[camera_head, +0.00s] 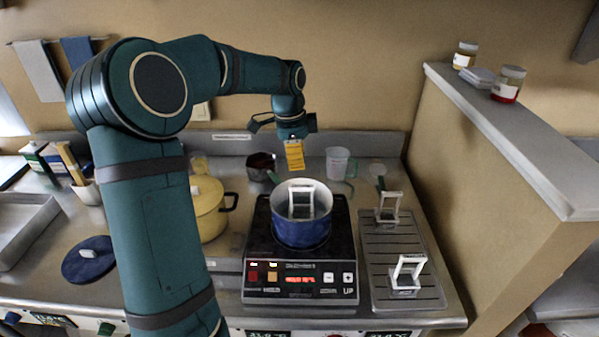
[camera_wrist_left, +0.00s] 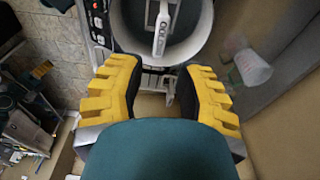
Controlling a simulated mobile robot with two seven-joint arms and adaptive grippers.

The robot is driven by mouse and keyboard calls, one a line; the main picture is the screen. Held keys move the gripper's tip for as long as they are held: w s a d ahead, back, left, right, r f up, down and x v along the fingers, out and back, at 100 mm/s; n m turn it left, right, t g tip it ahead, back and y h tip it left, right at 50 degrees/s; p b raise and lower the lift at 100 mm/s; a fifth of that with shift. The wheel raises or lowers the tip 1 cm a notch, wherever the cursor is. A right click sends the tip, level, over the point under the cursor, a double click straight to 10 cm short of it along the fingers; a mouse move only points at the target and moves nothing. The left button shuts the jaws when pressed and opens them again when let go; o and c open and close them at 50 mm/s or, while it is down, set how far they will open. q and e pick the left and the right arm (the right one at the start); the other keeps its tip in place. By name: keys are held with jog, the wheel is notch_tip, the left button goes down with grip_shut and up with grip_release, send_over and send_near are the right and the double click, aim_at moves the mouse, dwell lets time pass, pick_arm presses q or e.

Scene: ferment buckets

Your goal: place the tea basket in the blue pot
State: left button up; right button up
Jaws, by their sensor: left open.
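The blue pot (camera_head: 302,232) stands on the black cooker in the head view. A tea basket with a white frame handle (camera_head: 301,188) is inside it, its handle upright above the rim. Two similar baskets stand on the grey drain tray, one at the back (camera_head: 388,208) and one at the front (camera_head: 407,274). My left gripper (camera_head: 294,153) is above and behind the pot, open and empty, clear of the handle. In the left wrist view, the open yellow fingers (camera_wrist_left: 158,92) show with the pot (camera_wrist_left: 196,42) and the basket handle (camera_wrist_left: 161,30) beyond them. My right gripper is out of view.
The black cooker (camera_head: 300,278) has buttons on its front. A yellow pot (camera_head: 208,207) stands left of it, partly behind my arm. A clear measuring cup (camera_head: 337,162) and a dark pan (camera_head: 261,166) stand behind. A partition (camera_head: 520,140) closes the right side.

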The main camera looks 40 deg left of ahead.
pick_arm(q)
notch_tip(320, 180, up, 2)
jog(key=shift+s+a+r, duration=0.1)
jog(key=shift+r, duration=0.15)
dwell(0.5)
